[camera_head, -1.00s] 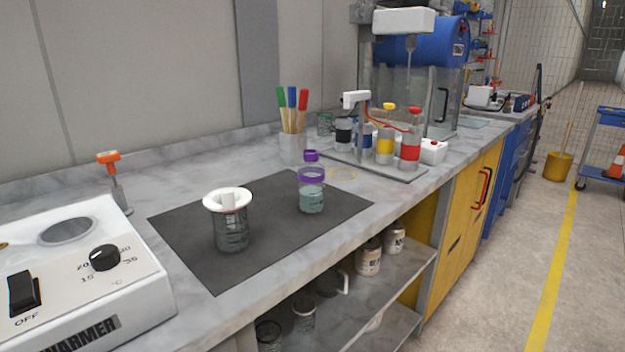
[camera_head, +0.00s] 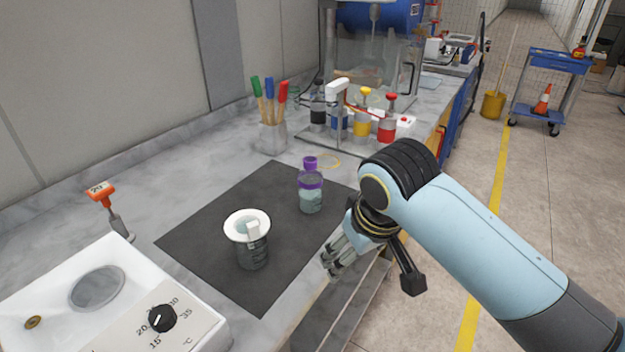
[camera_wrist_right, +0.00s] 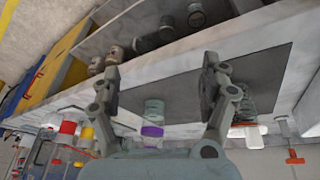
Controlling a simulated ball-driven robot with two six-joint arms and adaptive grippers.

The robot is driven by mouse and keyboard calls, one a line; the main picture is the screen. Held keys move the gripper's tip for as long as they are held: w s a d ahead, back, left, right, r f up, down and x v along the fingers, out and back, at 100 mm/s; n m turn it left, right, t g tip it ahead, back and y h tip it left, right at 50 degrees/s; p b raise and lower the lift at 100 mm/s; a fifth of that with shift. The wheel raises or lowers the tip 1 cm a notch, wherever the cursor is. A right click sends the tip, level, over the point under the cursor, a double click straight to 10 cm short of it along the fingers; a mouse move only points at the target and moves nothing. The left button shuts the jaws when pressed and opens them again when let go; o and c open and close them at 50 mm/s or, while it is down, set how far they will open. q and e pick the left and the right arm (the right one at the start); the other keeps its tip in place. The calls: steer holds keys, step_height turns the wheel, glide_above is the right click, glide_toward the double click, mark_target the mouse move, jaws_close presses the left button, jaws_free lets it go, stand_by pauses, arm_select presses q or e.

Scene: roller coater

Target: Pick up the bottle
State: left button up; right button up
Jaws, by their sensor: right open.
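The bottle (camera_head: 311,188) is clear with pale liquid, a purple collar and a purple cap. It stands upright on the dark mat (camera_head: 190,238). My right gripper (camera_head: 331,262) is at the counter's front edge, in front of the bottle and apart from it. In the right wrist view the gripper (camera_wrist_right: 160,85) is open and empty, and the bottle (camera_wrist_right: 153,115) shows beyond and between its two fingers. My left gripper is not in view.
A beaker with a white funnel-like top (camera_head: 248,240) stands on the mat left of the bottle. A warmer (camera_head: 110,310) is at the front left. A pen holder (camera_head: 271,138) and a rack with coloured bottles (camera_head: 362,125) stand behind.

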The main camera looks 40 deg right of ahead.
steer(key=w+r+m, duration=0.1)
steer(key=w+r, duration=0.2)
steer(key=w, duration=0.2)
step_height(320, 180, up, 5)
steer(key=m, duration=0.3)
glide_above(311, 178)
steer(key=shift+s+a+r+h, duration=0.1)
steer(key=shift+s+a+h, duration=0.2)
steer(key=shift+s, duration=0.05)
steer(key=x, duration=0.4)
steer(key=shift+w+d+f, duration=0.1)
steer(key=shift+d+f, duration=0.05)
steer(key=shift+f, duration=0.15)
steer(key=shift+w+f, duration=0.1)
steer(key=shift+f, duration=0.2)
step_height(311, 178, down, 4)
steer(key=shift+d+f+p, duration=0.1)
steer(key=shift+f+p, duration=0.15)
steer(key=shift+p, duration=0.15)
steer(key=shift+w+d+f, duration=0.1)
steer(key=shift+w+f, duration=0.2)
steer(key=shift+f, duration=0.2)
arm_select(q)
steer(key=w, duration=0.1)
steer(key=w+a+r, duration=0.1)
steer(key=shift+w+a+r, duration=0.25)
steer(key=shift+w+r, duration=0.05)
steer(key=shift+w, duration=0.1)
arm_select(e)
steer(key=c, duration=1.3)
